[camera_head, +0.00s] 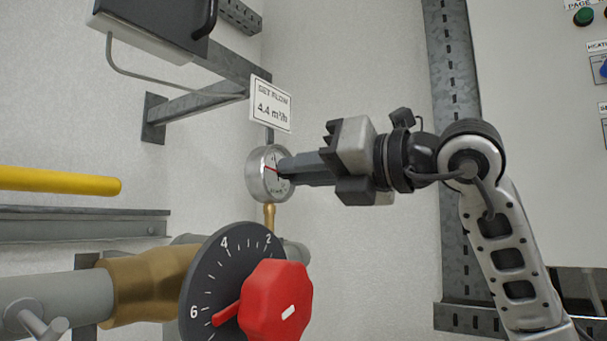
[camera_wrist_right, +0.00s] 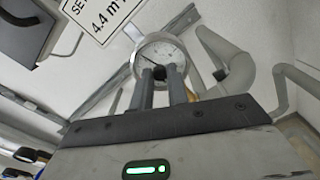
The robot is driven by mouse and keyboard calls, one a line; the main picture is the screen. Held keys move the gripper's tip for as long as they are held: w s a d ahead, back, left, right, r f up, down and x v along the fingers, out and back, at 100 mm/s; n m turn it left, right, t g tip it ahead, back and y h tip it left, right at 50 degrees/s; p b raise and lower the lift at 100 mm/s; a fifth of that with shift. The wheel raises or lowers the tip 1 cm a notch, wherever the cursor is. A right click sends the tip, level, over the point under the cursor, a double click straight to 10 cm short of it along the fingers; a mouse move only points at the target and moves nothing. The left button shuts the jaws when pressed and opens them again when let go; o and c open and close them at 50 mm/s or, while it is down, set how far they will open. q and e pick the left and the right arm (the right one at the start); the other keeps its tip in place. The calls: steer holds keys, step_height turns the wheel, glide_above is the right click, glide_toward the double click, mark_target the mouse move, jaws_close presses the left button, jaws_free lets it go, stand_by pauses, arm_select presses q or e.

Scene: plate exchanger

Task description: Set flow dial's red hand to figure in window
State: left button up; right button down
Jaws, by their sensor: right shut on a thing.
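The flow dial (camera_head: 256,183) is a small round metal gauge with a white face on a brass stem. Its red hand (camera_head: 271,169) shows in the head view, pointing to the upper left. My right gripper (camera_head: 283,168) reaches in from the right and covers part of the face. In the wrist view my right fingers (camera_wrist_right: 161,78) are shut on a small black knob (camera_wrist_right: 160,72) at the middle of the dial (camera_wrist_right: 162,50). The sign (camera_head: 271,103) above the dial reads "SET FLOW 4.4 m³/h". The figure the hand points at is too small to read. My left gripper is out of view.
A black scale disc (camera_head: 220,265) with a red knob (camera_head: 275,300) stands in front, below the dial, on a brass valve body (camera_head: 150,285). A yellow pipe (camera_head: 60,181) is at left. A control panel (camera_head: 535,80) is at right.

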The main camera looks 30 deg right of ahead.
arm_select(q)
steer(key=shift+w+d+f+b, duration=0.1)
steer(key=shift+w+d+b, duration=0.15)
steer(key=shift+b, duration=0.65)
arm_select(e)
steer(key=m, duration=1.2)
steer(key=shift+m, duration=0.3)
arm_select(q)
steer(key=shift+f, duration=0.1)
arm_select(e)
steer(key=c, duration=1.4)
jaws_free()
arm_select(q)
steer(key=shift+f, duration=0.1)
arm_select(e)
steer(key=shift+o, duration=0.2)
steer(key=shift+s, duration=0.1)
